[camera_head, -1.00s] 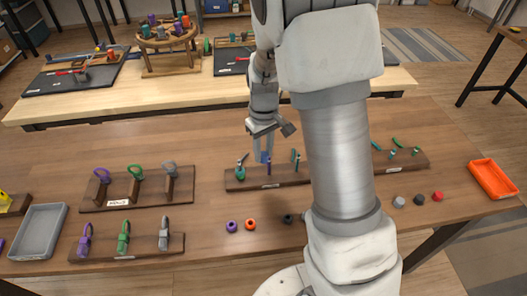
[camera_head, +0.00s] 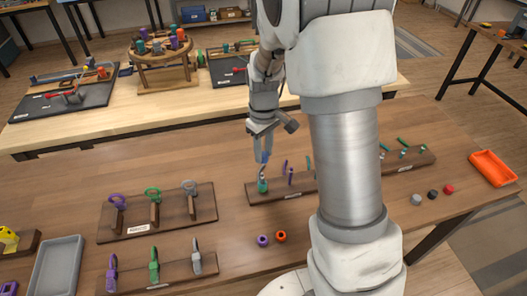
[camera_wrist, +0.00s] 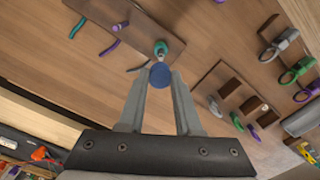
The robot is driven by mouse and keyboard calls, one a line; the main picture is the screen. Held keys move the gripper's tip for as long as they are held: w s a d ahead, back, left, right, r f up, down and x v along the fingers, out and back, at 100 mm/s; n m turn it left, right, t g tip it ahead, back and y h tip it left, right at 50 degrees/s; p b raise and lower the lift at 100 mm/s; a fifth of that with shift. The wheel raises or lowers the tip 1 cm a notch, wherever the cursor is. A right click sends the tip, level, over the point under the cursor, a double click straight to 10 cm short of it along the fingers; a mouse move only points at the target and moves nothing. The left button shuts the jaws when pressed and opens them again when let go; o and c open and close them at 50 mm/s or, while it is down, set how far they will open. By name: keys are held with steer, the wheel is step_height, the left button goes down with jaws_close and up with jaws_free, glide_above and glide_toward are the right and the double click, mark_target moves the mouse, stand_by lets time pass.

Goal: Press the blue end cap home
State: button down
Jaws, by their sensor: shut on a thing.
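My gripper (camera_head: 263,157) is shut on a small blue end cap (camera_head: 266,156). In the wrist view the round blue cap (camera_wrist: 160,75) sits between the two fingertips. A dark wooden board (camera_head: 284,195) with several upright cord pieces stands under it. The cap is above the leftmost piece, which has a teal base (camera_head: 263,186) and a pale upper end; in the wrist view the teal part (camera_wrist: 176,45) shows just beyond the cap. I cannot tell whether the cap touches that end. A purple piece (camera_head: 291,176) stands to its right.
An orange tray (camera_head: 492,168) is at the right. My arm hides part of the table.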

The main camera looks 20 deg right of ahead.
mark_target(262, 174)
steer(key=shift+w+a+r, duration=0.1)
steer(key=shift+a, duration=0.1)
steer(key=shift+f+b, duration=2.6)
steer(key=shift+f, duration=0.9)
steer(key=shift+f, duration=0.2)
steer(key=shift+c, duration=1)
jaws_free()
steer(key=shift+r, duration=0.1)
